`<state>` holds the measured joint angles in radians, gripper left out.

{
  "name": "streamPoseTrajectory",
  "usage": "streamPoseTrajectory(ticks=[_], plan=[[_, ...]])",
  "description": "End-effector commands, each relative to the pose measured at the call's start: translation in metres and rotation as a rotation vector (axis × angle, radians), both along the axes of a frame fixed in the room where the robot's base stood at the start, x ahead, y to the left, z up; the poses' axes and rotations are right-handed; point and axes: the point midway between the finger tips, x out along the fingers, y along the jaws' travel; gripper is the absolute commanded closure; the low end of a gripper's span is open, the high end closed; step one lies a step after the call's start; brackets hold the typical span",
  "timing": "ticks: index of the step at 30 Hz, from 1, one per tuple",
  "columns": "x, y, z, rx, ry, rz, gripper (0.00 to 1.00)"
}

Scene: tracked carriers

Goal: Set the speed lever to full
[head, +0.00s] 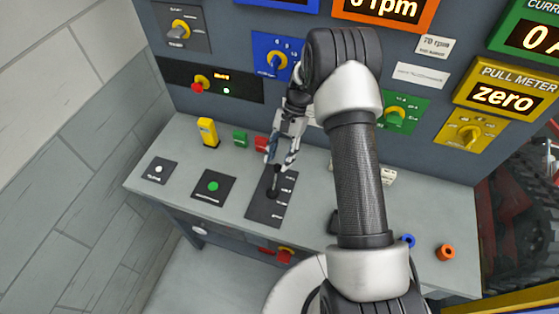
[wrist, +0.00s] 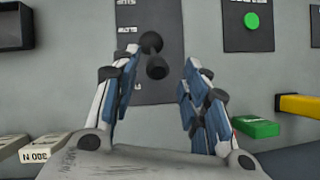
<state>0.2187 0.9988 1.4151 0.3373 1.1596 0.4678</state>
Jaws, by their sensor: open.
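The speed lever is most likely the black lever (head: 272,189) on a dark labelled plate (head: 262,211) on the console top. In the wrist view the lever (wrist: 157,67) shows a round black knob between and beyond my fingertips, with the plate (wrist: 165,20) behind it. The labels are too small or partly covered to read surely. My gripper (head: 281,161) is open and empty, pointing down just above the lever; it also shows in the wrist view (wrist: 162,62). I cannot tell whether a finger touches the lever.
A green button (head: 213,186) and a white button (head: 158,169) sit left of the lever plate. A yellow block (head: 208,132), a green block (head: 240,138) and a red block (head: 262,144) stand behind. A panel of dials and displays rises at the back. A red handle (head: 286,254) is on the front.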

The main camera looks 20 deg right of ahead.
Motion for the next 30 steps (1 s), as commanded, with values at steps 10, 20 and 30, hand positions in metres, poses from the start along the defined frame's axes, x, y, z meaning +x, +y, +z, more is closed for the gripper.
streamPoseTrajectory(ticks=[10,20,30], plan=[[0.000,0.000,0.062,-0.001,-0.002,0.000,0.58],[0.000,0.000,0.073,0.000,0.000,0.000,0.58],[0.000,0.000,0.073,0.000,-0.001,0.001,0.58]])
